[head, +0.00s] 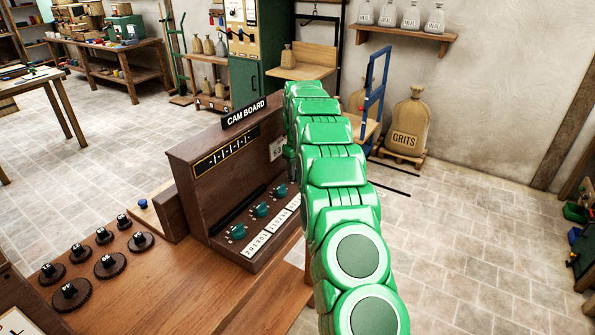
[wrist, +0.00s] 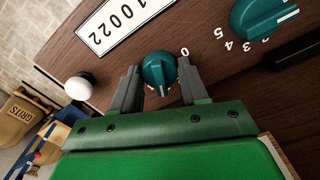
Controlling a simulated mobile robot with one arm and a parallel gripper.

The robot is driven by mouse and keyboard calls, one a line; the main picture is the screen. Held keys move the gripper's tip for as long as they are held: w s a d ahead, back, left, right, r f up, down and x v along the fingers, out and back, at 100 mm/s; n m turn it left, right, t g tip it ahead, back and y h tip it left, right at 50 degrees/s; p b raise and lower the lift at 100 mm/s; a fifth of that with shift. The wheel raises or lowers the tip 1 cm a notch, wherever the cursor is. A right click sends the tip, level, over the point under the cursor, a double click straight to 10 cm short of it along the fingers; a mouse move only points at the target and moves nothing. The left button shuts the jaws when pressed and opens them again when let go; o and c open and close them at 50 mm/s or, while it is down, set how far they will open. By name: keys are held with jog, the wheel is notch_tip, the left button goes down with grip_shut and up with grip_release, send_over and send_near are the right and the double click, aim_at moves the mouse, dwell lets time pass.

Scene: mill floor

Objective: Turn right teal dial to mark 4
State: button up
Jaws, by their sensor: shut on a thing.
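The cam board (head: 225,170) is a brown wooden console with three teal dials in a row on its sloped face. The right teal dial (head: 281,190) is beside my green arm in the head view. In the wrist view, my gripper (wrist: 158,80) is shut on this right teal dial (wrist: 158,68), one grey finger on each side. A "0" mark shows close to the dial by the right finger; its other marks are hidden by the fingers. Which mark the dial points at cannot be told. My gripper is hidden behind my arm in the head view.
The middle teal dial (wrist: 262,18) with marks 3, 4 and 5 is near the right finger. A number card (wrist: 125,22) and a white knob (wrist: 78,88) are close by. Several dark cams (head: 110,265) lie on the bench at left.

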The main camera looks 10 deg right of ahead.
aim_at(297, 170)
jog(key=shift+m, duration=3)
jog(key=o, duration=1.1)
jog(key=shift+r, duration=0.1)
notch_tip(297, 170, up, 7)
jog(key=shift+f, duration=0.1)
jog(key=shift+r, duration=0.45)
jog(key=shift+s, duration=0.1)
